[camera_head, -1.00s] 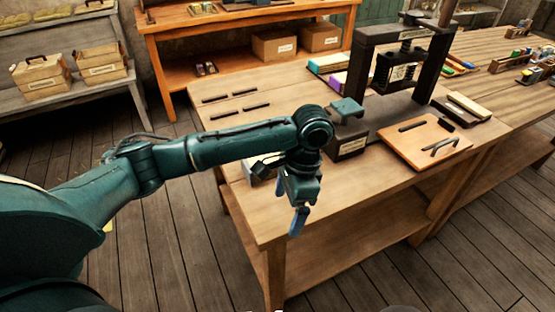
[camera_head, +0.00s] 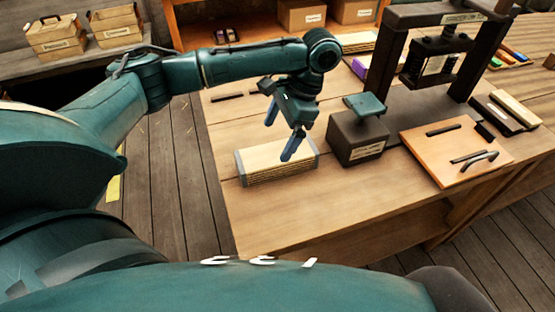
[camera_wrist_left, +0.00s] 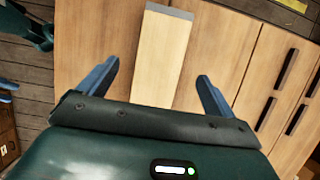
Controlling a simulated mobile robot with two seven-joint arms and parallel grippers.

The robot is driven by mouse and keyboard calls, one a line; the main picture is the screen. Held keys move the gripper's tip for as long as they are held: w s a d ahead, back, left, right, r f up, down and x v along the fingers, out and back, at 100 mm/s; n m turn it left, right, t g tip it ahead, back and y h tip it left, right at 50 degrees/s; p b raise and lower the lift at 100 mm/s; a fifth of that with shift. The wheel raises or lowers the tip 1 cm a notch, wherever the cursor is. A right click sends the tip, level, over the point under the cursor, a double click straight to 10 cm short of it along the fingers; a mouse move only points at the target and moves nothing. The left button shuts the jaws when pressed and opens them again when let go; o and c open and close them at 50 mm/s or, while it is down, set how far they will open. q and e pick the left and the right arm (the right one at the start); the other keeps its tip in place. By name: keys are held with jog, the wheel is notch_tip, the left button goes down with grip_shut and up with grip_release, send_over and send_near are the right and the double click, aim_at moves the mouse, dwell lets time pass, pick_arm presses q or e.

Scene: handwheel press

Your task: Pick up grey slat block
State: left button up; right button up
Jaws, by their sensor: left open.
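The grey slat block (camera_head: 262,172) is a stack of pale wooden slats with grey end pieces. It lies on the bench near its left front edge. My left gripper (camera_head: 279,138) is open and empty, with blue fingers pointing down at the block's far side. In the left wrist view the block (camera_wrist_left: 163,52) shows as a pale strip with a grey end. It lies between the lines of the two spread fingers (camera_wrist_left: 158,72). I cannot tell how high the fingers are above it. My right gripper is out of view.
A dark box with a green-topped handle (camera_head: 356,140) stands just right of the block. The press (camera_head: 440,65) stands behind it, and an orange board with a handle (camera_head: 440,165) lies at the right. Dark bars (camera_head: 227,97) lie at the back left. The bench in front is clear.

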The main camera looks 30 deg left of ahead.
aim_at(272, 154)
pick_arm(q)
jog(key=x, duration=0.7)
jog(key=shift+w+d+f, duration=0.15)
jog(key=shift+w+f, duration=0.05)
jog(key=shift+f, duration=0.1)
jog(key=shift+c, duration=0.2)
jog(key=c, duration=1.3)
